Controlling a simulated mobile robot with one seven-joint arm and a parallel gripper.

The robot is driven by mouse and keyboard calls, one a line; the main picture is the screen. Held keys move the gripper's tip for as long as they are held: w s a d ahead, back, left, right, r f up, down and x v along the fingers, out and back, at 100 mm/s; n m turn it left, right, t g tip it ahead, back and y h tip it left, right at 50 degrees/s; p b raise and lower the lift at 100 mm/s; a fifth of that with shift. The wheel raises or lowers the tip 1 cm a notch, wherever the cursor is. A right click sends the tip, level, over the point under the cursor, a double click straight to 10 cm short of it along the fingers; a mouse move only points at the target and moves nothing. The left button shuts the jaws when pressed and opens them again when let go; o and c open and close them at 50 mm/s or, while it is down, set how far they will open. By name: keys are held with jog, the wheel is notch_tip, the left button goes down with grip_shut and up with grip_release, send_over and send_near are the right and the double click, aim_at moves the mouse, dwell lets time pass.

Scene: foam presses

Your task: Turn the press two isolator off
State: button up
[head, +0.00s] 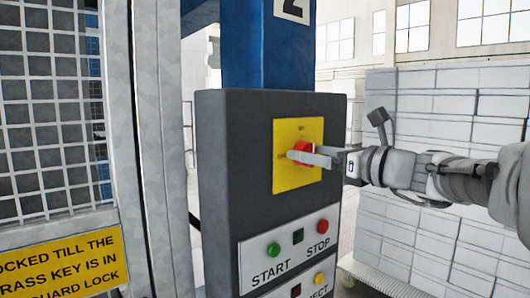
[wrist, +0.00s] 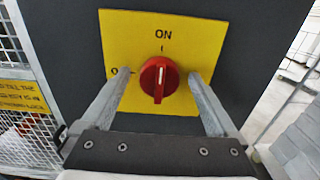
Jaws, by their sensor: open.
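The isolator is a red rotary knob (wrist: 158,84) on a yellow square plate (wrist: 200,38). In the wrist view its white pointer mark stands about upright, toward the word ON at the top; an O mark is at the left. The knob also shows in the head view (head: 302,152), partly hidden by my gripper (head: 300,157). In the wrist view my gripper (wrist: 160,76) is open, with one finger on each side of the knob. A gap shows between the fingers and the knob; I cannot tell any contact.
The plate is on a dark grey control box (head: 230,160) on a blue column (head: 255,45) marked 2. Below are a green START button (head: 273,250) and a red STOP button (head: 323,226). A mesh guard (head: 45,110) stands at the left, pale stacked blocks (head: 450,230) at the right.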

jog(key=c, duration=1.4)
jog(key=shift+o, duration=0.2)
jog(key=shift+f+b, duration=0.1)
jog(key=shift+b, duration=0.3)
jog(key=shift+s+a+f+n+b, duration=0.1)
jog(key=shift+n+b, duration=4.2)
jog(key=shift+n, duration=0.15)
jog(key=shift+s+a+f+n+b, duration=0.1)
jog(key=shift+n+b, duration=4.15)
jog(key=shift+n, duration=0.2)
